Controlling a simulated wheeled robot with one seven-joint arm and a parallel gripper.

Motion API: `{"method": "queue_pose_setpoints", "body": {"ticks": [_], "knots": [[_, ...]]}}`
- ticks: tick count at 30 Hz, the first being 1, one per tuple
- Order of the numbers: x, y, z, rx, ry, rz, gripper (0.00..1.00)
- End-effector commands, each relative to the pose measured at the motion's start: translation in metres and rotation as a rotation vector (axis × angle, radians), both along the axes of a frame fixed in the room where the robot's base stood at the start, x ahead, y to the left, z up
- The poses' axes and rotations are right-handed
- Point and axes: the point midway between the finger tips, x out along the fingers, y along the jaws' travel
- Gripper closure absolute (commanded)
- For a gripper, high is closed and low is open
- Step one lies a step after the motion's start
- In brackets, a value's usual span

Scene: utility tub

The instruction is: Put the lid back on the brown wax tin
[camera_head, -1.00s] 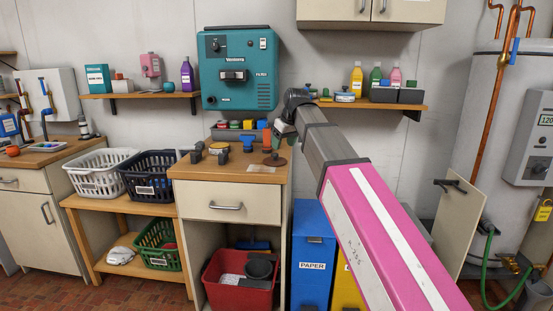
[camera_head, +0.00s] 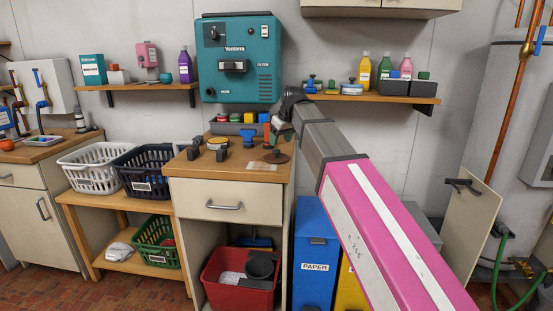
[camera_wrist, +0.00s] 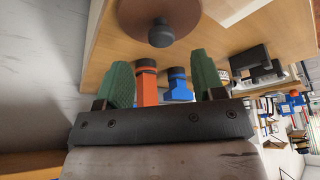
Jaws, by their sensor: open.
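A brown round disc with a dark knob (camera_head: 277,157), lid-like, lies on the wooden counter top; it also shows large at the top of the wrist view (camera_wrist: 183,20). A low round tin with a yellowish top (camera_head: 216,143) sits further left on the counter, near two dark blocks. Which piece belongs to the brown wax tin I cannot tell for sure. My gripper (camera_head: 278,130) is over the counter's back right, behind the disc. In the wrist view its green fingers (camera_wrist: 164,84) are apart, with no object held between them.
An orange-handled tool (camera_wrist: 146,82) and a blue one (camera_wrist: 179,84) stand on the counter beyond my fingers. A dark tray of coloured pieces (camera_head: 232,128) is at the back under the teal box (camera_head: 238,60). A wall shelf (camera_head: 380,97) with bottles is to the right.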

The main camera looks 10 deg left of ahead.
Motion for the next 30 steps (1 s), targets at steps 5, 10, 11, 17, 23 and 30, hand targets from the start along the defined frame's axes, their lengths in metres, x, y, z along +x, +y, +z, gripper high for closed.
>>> {"method": "queue_pose_setpoints", "body": {"ticks": [5, 10, 11, 17, 23, 30], "knots": [[0.002, 0.004, -0.011, -0.001, 0.001, 0.0, 0.38], [0.007, 0.011, -0.031, -0.001, 0.002, 0.0, 0.38], [0.008, 0.012, -0.035, -0.001, 0.002, -0.001, 0.38], [0.012, 0.016, -0.048, 0.0, 0.0, -0.001, 0.38], [0.012, 0.016, -0.048, 0.0, 0.0, 0.0, 0.44], [0.012, 0.016, -0.048, 0.0, 0.0, 0.0, 0.95]]}}
